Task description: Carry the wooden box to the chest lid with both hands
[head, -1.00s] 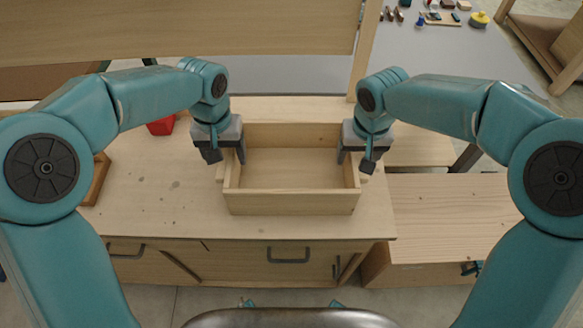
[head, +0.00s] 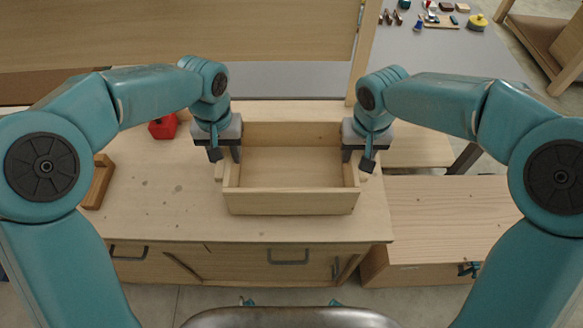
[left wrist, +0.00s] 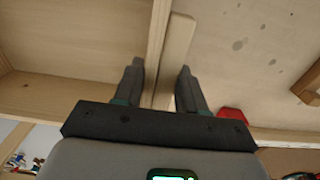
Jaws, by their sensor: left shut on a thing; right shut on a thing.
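The wooden box (head: 291,203) is a pale, open-topped, empty box, level in front of me over the workbench. My left gripper (head: 226,152) is shut on its left side. In the left wrist view the fingers of my left gripper (left wrist: 160,88) stand on either side of the box wall (left wrist: 153,50) and a wooden strip beside it. My right gripper (head: 357,152) is shut on its right side. I cannot tell how far the box is above the bench top. The chest lid (head: 450,215) is the flat wooden top of a low chest to the right of the bench.
The workbench (head: 150,205) has drawers with dark handles. A red object (head: 163,127) and a small wooden tray (head: 98,182) lie on its left part. A grey table (head: 440,60) with tools is at the back right. The chest lid is clear.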

